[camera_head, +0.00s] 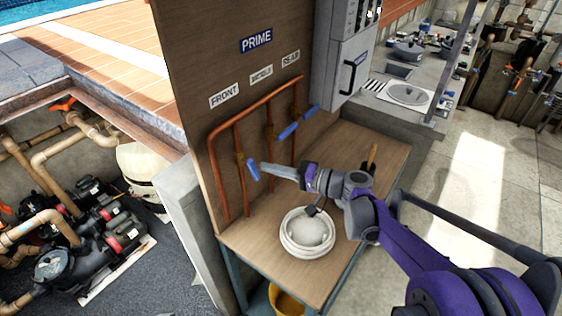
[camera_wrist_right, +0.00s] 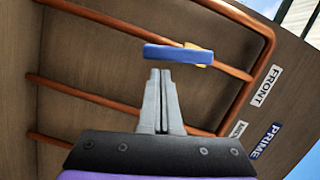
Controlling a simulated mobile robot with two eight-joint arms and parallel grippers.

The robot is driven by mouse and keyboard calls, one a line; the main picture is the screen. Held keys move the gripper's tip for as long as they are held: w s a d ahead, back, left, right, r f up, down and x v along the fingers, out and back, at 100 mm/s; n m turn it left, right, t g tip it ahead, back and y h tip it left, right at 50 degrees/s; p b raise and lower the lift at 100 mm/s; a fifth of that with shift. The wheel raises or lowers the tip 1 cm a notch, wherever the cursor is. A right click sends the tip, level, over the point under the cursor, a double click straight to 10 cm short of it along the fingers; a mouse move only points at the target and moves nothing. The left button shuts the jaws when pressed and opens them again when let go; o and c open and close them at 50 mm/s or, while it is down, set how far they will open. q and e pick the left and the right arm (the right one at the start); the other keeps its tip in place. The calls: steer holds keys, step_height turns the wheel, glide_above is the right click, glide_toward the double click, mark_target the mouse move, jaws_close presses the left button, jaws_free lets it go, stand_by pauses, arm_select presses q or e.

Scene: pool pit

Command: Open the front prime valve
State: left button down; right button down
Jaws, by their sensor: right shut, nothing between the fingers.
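My left gripper is not in view.
The middle handle (camera_head: 288,131) and rear handle (camera_head: 312,110) stick out crosswise from their pipes. A coiled white hose (camera_head: 307,233) lies on the wooden bench (camera_head: 262,258) below my right arm. A grey electrical box (camera_head: 340,65) is mounted to the right of the pipes.

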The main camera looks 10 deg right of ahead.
steer(key=shift+s+a+f, duration=0.15)
steer(key=shift+s+a+f+m+b, duration=0.45)
steer(key=shift+s+a+f+m, duration=0.05)
steer(key=shift+a, duration=0.05)
steer(key=shift+d, duration=0.1)
